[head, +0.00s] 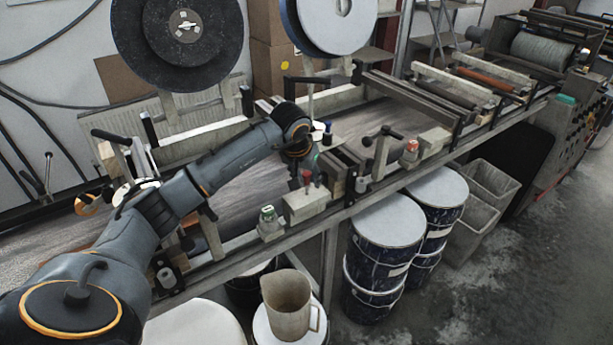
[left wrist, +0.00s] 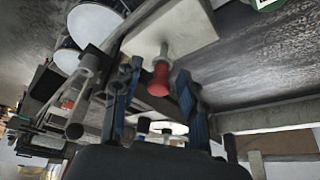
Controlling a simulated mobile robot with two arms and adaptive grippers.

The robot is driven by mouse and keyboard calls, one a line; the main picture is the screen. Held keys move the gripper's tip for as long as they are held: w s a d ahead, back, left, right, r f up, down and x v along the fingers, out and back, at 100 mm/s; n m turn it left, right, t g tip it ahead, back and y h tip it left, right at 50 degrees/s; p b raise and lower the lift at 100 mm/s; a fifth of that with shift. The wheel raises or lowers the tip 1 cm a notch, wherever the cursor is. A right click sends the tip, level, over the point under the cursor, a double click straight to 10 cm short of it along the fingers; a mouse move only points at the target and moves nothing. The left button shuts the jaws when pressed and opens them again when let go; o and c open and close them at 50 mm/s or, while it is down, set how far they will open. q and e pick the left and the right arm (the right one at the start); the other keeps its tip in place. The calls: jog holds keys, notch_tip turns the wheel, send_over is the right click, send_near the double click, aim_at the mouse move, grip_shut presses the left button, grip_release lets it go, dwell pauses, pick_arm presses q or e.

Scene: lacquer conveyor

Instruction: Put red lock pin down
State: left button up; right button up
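The red lock pin (head: 307,177) stands upright on a pale block (head: 306,204) at the near edge of the conveyor. In the left wrist view the red knob of the pin (left wrist: 160,79) points toward the camera, with a pale shank running to the block (left wrist: 170,28). My left gripper (head: 308,167) is right above the block. In the wrist view its two blue-padded fingers (left wrist: 158,85) are apart, one on each side of the knob, with visible gaps. The dark wrist hides part of the fingers in the head view. My right gripper does not show.
A black-handled clamp (head: 382,138) rises nearby. Below are drums (head: 388,228) and a beige jug (head: 287,300). A large dark reel (head: 180,40) stands behind my arm.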

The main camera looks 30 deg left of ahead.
pick_arm(q)
jog(key=shift+r, duration=0.1)
jog(key=shift+r+p, duration=0.2)
jog(key=shift+p, duration=0.1)
jog(key=shift+s+r+b, duration=0.1)
jog(key=shift+r+b, duration=0.2)
jog(key=shift+b, duration=0.05)
jog(key=b+v, duration=0.2)
jog(key=v, duration=0.9)
